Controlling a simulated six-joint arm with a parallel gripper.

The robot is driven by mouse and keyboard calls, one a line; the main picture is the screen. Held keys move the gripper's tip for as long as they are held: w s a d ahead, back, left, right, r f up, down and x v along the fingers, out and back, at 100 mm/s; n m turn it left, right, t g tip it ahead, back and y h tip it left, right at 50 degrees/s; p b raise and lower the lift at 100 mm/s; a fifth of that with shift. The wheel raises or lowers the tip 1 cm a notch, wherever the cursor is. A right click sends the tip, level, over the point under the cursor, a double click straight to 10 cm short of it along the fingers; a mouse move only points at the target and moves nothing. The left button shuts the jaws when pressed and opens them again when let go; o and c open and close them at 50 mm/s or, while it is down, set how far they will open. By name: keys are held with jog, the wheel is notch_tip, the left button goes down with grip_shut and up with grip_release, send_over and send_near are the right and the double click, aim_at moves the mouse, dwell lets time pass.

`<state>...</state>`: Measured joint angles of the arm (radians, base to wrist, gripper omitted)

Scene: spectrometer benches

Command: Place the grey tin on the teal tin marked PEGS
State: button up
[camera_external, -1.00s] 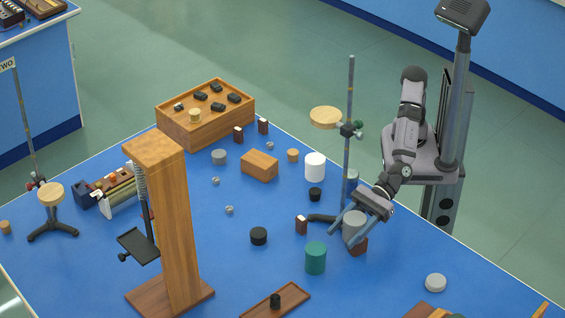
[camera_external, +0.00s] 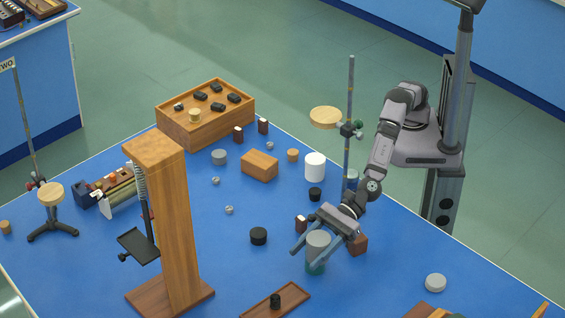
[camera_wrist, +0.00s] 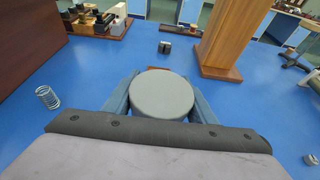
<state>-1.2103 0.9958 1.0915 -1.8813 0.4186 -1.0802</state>
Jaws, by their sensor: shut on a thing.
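The grey tin (camera_external: 318,243) is a short cylinder held between the fingers of my gripper (camera_external: 312,252). In the wrist view its round grey top (camera_wrist: 162,94) fills the space between the two blue-grey fingers of my gripper (camera_wrist: 161,98). The teal tin (camera_external: 316,268) stands on the blue bench, mostly hidden behind the grey tin and the fingers in the external view; only its lower part shows. The grey tin appears over it, but I cannot tell whether they touch. No PEGS marking is readable. The wrist view does not show the teal tin.
A reddish-brown block (camera_external: 358,245) and a small dark block with a pale face (camera_external: 301,224) stand close to my gripper. A black cylinder (camera_external: 258,236) is to the left, a wooden tray (camera_external: 262,304) in front. A retort stand rod (camera_external: 349,120) rises behind.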

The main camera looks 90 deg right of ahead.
jog(key=shift+w+a+r, duration=0.15)
jog(key=shift+w+a, duration=0.05)
jog(key=shift+w, duration=0.05)
jog(key=shift+w+d, duration=0.1)
jog(key=shift+d, duration=0.05)
jog(key=shift+d+b, duration=0.35)
jog(key=shift+d, duration=0.6)
jog(key=shift+d+f, duration=0.4)
jog(key=shift+d, duration=0.4)
jog(key=shift+d+f, duration=0.35)
jog(key=shift+d, duration=0.45)
jog(key=shift+b, duration=0.3)
